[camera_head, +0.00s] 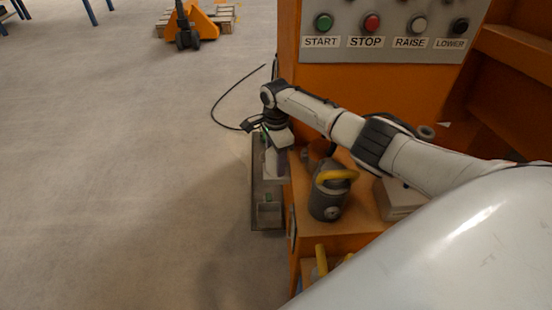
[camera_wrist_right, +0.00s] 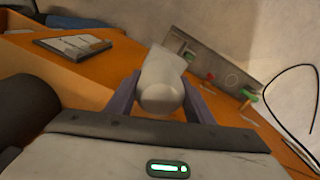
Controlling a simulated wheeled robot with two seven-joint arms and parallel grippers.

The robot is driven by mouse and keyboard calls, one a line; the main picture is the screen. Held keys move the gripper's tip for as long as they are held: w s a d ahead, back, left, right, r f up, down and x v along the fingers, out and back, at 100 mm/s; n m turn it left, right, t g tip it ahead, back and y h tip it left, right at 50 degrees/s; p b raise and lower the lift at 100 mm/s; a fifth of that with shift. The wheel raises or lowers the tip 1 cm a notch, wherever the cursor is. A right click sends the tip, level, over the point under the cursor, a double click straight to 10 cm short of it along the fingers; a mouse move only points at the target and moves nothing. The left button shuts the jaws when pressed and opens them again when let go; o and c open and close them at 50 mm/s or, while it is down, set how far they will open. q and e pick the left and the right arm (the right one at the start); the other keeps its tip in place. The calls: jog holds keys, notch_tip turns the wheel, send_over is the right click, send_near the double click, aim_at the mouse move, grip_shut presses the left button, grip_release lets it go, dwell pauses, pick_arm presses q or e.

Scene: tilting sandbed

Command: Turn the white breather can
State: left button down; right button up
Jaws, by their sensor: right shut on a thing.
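The white breather can (camera_wrist_right: 163,80) is a pale, rounded cylinder between the two fingers of my right gripper (camera_wrist_right: 160,98) in the right wrist view. The fingers are shut on its sides. In the head view my right gripper (camera_head: 272,146) points down at the left edge of the orange machine, and a pale part of the can (camera_head: 272,163) shows below it. Its lower end and what it sits on are hard to make out. My left gripper is not in view.
A dark grey can with a yellow handle (camera_head: 327,203) stands on the orange ledge (camera_head: 350,222), with a pale box (camera_head: 396,198) to its right. A narrow grey tray (camera_head: 268,216) runs along the ledge's left side. A button panel (camera_head: 385,50) is behind.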

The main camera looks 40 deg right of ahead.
jog(key=shift+a+r+n+p, duration=0.15)
jog(key=shift+r+n+p, duration=0.4)
jog(key=shift+p, duration=0.7)
jog(key=shift+f+n, duration=0.45)
jog(key=shift+n, duration=1.3)
jog(key=o, duration=1)
jog(key=shift+o, duration=0.4)
jog(key=shift+f, duration=0.1)
jog(key=shift+s, duration=0.1)
